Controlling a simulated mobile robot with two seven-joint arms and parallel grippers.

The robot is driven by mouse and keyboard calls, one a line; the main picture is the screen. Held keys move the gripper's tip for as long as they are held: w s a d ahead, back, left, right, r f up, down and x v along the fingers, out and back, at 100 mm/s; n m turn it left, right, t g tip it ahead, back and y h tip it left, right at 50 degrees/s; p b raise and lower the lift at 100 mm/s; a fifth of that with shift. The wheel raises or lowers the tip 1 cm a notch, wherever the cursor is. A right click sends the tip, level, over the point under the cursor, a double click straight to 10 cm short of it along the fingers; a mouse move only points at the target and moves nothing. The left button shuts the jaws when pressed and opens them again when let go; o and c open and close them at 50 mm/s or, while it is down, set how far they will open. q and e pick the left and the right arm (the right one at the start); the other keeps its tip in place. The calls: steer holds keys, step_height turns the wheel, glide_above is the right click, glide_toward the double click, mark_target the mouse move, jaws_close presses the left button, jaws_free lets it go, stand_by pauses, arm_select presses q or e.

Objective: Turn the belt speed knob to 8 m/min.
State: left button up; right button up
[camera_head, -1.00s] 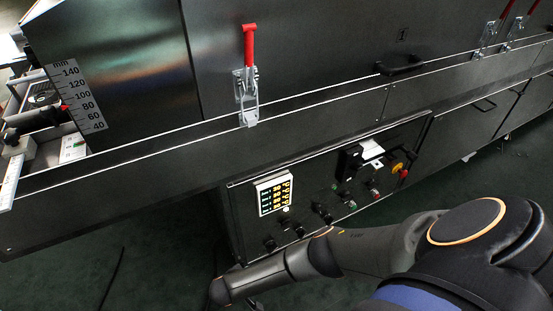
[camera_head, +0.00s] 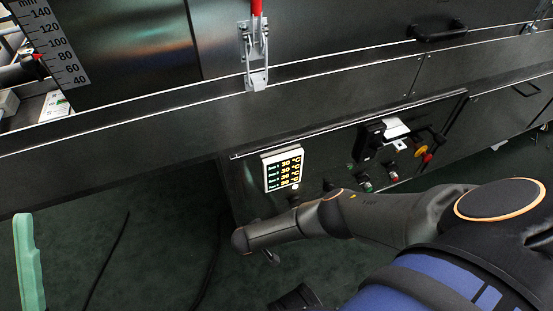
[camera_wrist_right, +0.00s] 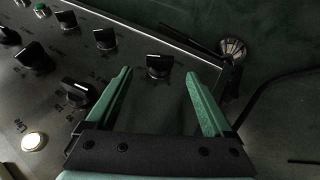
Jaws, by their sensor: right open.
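The control panel (camera_head: 240,190) of the dryer carries several black knobs; their labels are too small to read, so I cannot tell which is the belt speed knob. In the right wrist view one black knob (camera_wrist_right: 160,66) with a pale pointer line lies between the green fingertips of my right gripper (camera_wrist_right: 158,76), which is open, with a gap on both sides. Other knobs (camera_wrist_right: 105,38) and (camera_wrist_right: 77,92) lie left of it. In the head view my right arm hides the lower knobs and its gripper. One green finger of my left gripper (camera_head: 29,265) shows at the lower left.
A lit display (camera_head: 283,170) sits on the panel, with a yellow-and-red switch (camera_head: 423,153) farther right. A white lamp (camera_wrist_right: 33,141) is at the left in the wrist view. A handle (camera_head: 437,33) and toggle clamp (camera_head: 254,60) stick out above. Dark floor lies below.

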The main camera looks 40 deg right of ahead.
arm_select(q)
steer(key=shift+w+d+f+b, duration=0.1)
steer(key=shift+d+f+b, duration=0.05)
steer(key=shift+f+b, duration=0.8)
steer(key=shift+d+f+b, duration=0.15)
steer(key=shift+f+b, duration=0.4)
steer(key=shift+f, duration=0.7)
arm_select(e)
steer(key=shift+x, duration=2.75)
steer(key=shift+r, duration=0.1)
steer(key=c, duration=1.4)
steer(key=shift+o, duration=0.2)
steer(key=shift+w+a, duration=0.15)
steer(key=shift+w, duration=0.05)
arm_select(q)
steer(key=shift+f, duration=0.25)
arm_select(e)
steer(key=shift+h, duration=0.5)
arm_select(q)
steer(key=shift+f, duration=0.1)
arm_select(e)
steer(key=o, duration=1.4)
steer(key=shift+s, duration=0.1)
steer(key=shift+c, duration=0.2)
